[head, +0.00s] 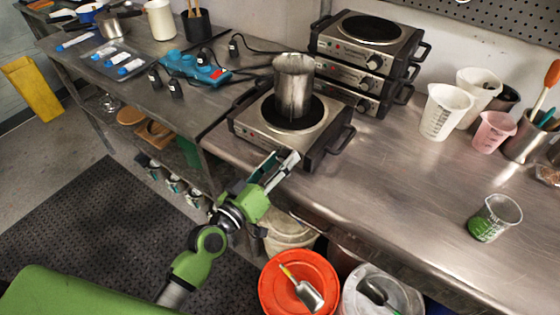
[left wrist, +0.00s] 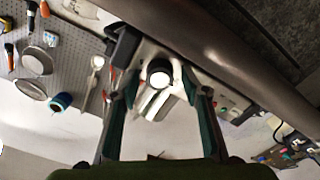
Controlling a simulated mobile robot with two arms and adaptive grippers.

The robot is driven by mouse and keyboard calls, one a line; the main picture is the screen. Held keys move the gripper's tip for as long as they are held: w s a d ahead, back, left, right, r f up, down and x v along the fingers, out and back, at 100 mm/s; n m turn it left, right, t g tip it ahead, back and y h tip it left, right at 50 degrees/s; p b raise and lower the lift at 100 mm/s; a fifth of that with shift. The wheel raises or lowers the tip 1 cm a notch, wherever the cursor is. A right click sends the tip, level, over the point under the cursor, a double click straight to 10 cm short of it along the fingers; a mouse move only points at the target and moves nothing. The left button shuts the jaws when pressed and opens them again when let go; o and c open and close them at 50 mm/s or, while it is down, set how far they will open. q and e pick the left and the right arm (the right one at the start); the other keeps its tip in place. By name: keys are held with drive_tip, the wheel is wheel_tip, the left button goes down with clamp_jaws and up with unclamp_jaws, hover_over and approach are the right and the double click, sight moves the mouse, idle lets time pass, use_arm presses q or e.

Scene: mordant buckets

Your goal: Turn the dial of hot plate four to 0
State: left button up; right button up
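A hot plate (head: 245,127) with a steel front panel stands at the table's front edge, with a steel pot (head: 294,80) on its dark burner. No number on it can be read. My left gripper (head: 277,163) is at the right part of its front panel and hides the dial there in the head view. In the left wrist view, a round dark-rimmed knob with a bright face (left wrist: 158,75) sits between the two fingers of my left gripper (left wrist: 160,88). The fingers are apart, with a gap on both sides of the knob. The dial's setting cannot be read. My right gripper is not in view.
Several more hot plates (head: 358,58) are stacked behind. White beakers (head: 441,112), a pink beaker (head: 494,132) and a green-filled beaker (head: 494,218) stand to the right. A blue power strip (head: 185,66) lies left. An orange bucket (head: 275,290) is below the table edge.

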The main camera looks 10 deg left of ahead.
use_arm(q)
drive_tip(key=v, duration=1.2)
drive_tip(key=shift+f, duration=0.1)
